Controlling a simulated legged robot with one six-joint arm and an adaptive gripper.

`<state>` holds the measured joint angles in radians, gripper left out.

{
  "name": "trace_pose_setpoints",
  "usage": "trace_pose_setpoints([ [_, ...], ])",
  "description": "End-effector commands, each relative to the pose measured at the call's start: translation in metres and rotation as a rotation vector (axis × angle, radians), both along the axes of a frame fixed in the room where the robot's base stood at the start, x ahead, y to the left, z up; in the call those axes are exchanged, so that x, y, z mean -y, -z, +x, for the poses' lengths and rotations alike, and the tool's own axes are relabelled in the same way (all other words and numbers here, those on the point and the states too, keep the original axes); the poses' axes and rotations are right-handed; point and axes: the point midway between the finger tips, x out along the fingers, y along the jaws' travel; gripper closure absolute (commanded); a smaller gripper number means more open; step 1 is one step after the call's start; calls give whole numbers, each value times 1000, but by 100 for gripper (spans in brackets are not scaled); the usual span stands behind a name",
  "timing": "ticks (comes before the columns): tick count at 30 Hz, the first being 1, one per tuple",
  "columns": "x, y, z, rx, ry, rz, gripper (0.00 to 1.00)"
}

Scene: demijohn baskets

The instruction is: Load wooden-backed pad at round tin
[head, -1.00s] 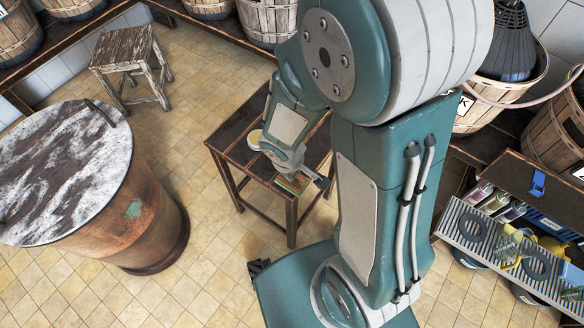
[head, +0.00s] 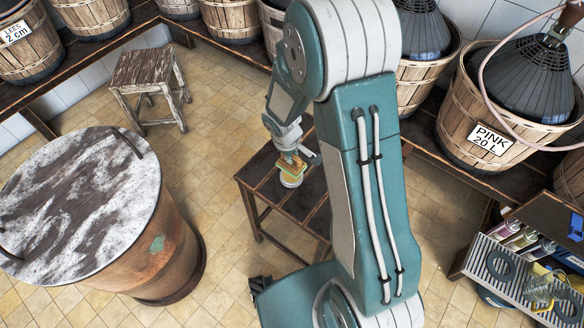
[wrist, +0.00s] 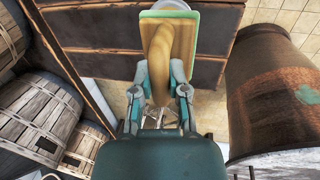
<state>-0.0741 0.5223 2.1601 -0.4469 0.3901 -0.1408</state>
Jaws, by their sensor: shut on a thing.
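The wooden-backed pad (head: 293,165) is held in my gripper (head: 290,155) above the small dark table. In the wrist view the pad (wrist: 184,38) has a curved wooden handle and a pale green edge. My gripper (wrist: 160,80) is shut on the handle. The round tin (head: 291,181) sits on the table right below the pad. In the wrist view the tin (wrist: 170,5) shows beyond the pad's far edge, partly hidden by it. I cannot tell whether the pad touches the tin.
The dark table (head: 262,190) is otherwise bare where visible. A rusty drum (head: 150,265) with a stained lid stands at left, and a worn stool (head: 148,80) behind. Baskets with demijohns (head: 480,120) line the shelves. A slatted rack (head: 515,285) with bottles is at lower right.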

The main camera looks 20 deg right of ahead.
Motion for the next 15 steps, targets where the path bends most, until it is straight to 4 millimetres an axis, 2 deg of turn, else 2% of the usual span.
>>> trace_pose_setpoints([
  [3,5,4,8,0,3,3,100],
  [8,5,10,9,-2,2,1,100],
  [15,1,34,9,-2,0,-3,100],
])
